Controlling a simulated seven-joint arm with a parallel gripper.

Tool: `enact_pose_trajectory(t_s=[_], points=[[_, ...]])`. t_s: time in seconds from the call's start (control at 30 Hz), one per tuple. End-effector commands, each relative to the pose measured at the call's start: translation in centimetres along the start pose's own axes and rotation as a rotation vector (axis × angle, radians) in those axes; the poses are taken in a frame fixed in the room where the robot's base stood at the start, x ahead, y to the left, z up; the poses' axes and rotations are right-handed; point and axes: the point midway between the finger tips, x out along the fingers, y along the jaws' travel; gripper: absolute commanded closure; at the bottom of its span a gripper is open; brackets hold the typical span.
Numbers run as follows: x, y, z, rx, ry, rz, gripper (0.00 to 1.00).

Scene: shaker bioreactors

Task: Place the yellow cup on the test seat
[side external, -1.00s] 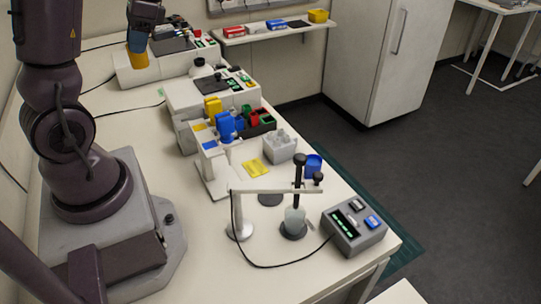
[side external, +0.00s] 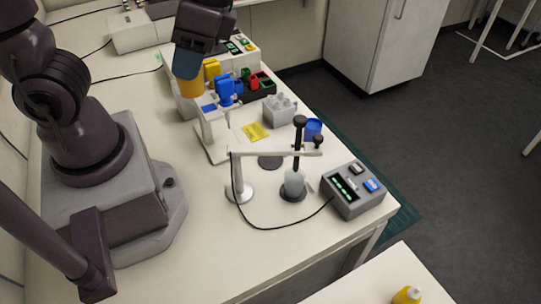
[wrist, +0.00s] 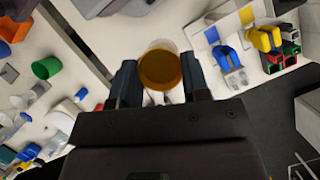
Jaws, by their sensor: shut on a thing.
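My gripper (side external: 188,68) is shut on the yellow cup (side external: 190,89) and holds it above the bench, near the white rack unit. In the wrist view the cup (wrist: 160,68) sits between the two fingers of my gripper (wrist: 158,82), its amber round face showing. No seat is clearly labelled as the test seat. A dark round pad (side external: 270,162) lies bare on the bench, and a yellow marked patch (side external: 255,132) lies just behind it; I cannot tell which is the seat.
A metal stand (side external: 238,188) with an arm and a clear vessel (side external: 294,184) stands near the front, beside a grey control box (side external: 353,190). A blue cup (side external: 313,128) and a grey block (side external: 280,110) stand behind. Blue and yellow holders (side external: 226,90) are close to my gripper.

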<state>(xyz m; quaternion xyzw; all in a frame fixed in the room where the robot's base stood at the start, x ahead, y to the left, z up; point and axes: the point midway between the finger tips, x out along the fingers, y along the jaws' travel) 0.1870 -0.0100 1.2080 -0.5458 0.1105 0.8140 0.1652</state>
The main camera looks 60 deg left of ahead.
Motion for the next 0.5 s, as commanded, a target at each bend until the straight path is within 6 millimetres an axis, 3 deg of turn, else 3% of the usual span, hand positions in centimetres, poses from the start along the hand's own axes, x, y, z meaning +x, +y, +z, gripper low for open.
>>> enact_pose_trajectory(t_s=[0.3,0.5], points=[[6.1,-0.3,-2.4,-0.006,-0.012,0.004,0.85],[9.0,-0.3,-3.6,-0.007,-0.01,0.005,0.85]])
